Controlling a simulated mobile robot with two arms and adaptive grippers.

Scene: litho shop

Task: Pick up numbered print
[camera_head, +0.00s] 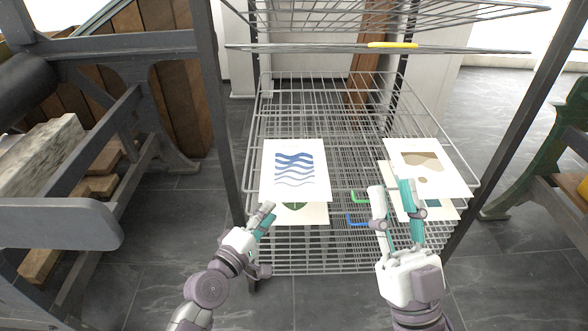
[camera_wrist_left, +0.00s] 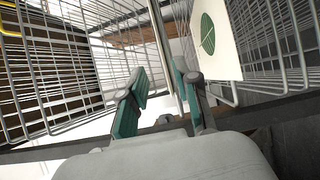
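Two prints lie on an upper shelf of the wire rack: a blue wave print (camera_head: 294,170) at left and a brown-shape print (camera_head: 430,182) at right. Below them, partly covered, are a green print (camera_head: 312,215) and a print with a teal mark (camera_head: 440,210). No number is readable on any. My left gripper (camera_head: 267,215) is at the rack's front left, beside the green print's left edge. In the left wrist view its fingers (camera_wrist_left: 159,85) are apart and empty, with the green print (camera_wrist_left: 213,48) at upper right. My right gripper (camera_head: 390,190) is open, its fingers overlapping the right prints.
A green clip (camera_head: 360,196) and a blue clip (camera_head: 358,220) sit between the stacks; a yellow one (camera_head: 392,45) is higher. A dark press frame stands left; grey floor lies in front.

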